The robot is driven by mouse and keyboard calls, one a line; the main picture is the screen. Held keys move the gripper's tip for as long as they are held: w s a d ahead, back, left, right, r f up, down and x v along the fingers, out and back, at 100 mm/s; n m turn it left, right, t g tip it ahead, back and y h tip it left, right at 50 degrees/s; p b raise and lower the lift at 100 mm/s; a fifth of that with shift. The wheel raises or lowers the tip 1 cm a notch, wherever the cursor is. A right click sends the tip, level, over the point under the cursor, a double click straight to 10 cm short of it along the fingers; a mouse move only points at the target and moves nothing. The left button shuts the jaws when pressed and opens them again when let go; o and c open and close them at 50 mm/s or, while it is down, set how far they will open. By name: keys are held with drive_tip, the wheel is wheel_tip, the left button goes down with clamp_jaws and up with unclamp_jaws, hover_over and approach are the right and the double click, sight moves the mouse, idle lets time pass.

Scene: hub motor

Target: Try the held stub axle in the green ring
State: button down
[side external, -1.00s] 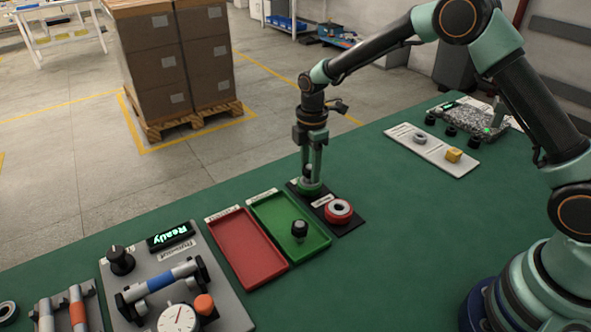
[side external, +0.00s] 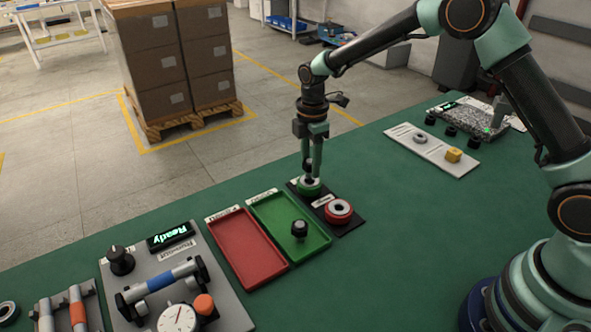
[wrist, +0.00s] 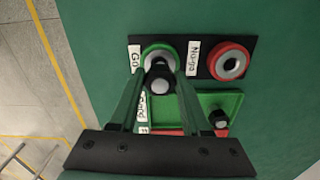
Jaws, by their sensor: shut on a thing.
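The green ring (side external: 309,187) stands at the far end of a black plate, and it also shows in the wrist view (wrist: 158,49). My gripper (side external: 311,174) is upright directly over the ring, its fingertips close to it. In the wrist view my gripper (wrist: 160,82) is shut on the stub axle (wrist: 161,74), a small part with a dark head. The axle lines up with the near part of the ring's opening. The fingers and head hide its lower end, so I cannot tell how deep it sits.
A red ring (side external: 338,211) sits beside the green one on the black plate (side external: 351,228). A green tray (side external: 272,222) holds another dark-headed stub. A red tray (side external: 247,249) is empty. A fixture with a dial gauge (side external: 178,318) stands at front left.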

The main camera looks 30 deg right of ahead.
drive_tip(key=shift+r, duration=1.9)
drive_tip(key=shift+s, duration=0.1)
